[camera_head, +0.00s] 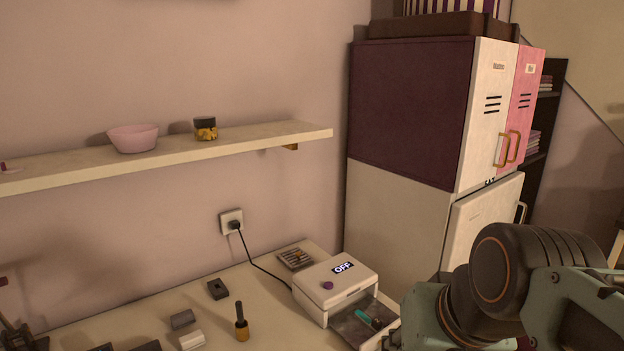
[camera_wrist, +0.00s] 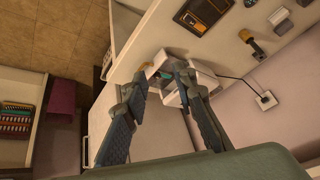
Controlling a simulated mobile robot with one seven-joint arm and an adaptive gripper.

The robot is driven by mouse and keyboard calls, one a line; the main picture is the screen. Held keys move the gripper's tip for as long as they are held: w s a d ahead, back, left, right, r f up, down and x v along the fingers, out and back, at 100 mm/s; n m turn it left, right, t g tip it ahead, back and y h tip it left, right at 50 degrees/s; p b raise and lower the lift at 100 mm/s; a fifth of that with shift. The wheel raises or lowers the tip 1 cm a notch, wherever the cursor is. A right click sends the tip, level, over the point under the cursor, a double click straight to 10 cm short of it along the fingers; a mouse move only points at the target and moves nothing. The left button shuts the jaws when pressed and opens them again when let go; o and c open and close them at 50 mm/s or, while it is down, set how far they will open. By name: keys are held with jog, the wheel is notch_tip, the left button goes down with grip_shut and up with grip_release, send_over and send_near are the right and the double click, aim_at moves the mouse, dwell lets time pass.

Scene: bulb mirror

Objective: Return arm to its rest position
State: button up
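My arm (camera_head: 510,285) is bent at the lower right of the head view, in front of the cabinets. My gripper (camera_wrist: 161,70) shows in the wrist view with its two dark fingers apart and nothing between them. Its fingertips are not visible in the head view. Behind the fingers in the wrist view is the white box (camera_wrist: 168,94) on the desk, partly hidden by them. In the head view the box (camera_head: 335,281) has an "OFF" display and an open front tray with a teal item (camera_head: 369,320).
A cable runs from the box to a wall socket (camera_head: 231,221). A shelf (camera_head: 225,150) carries a pink bowl (camera_head: 134,138) and a jar (camera_head: 205,129). Tall cabinets (camera_head: 410,115) stand at right.

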notch_tip(320, 180, up, 15)
jog(key=s+n+h+p, duration=0.1)
jog(key=s+p, duration=0.1)
jog(key=p, duration=1.5)
jog(key=shift+d, duration=0.4)
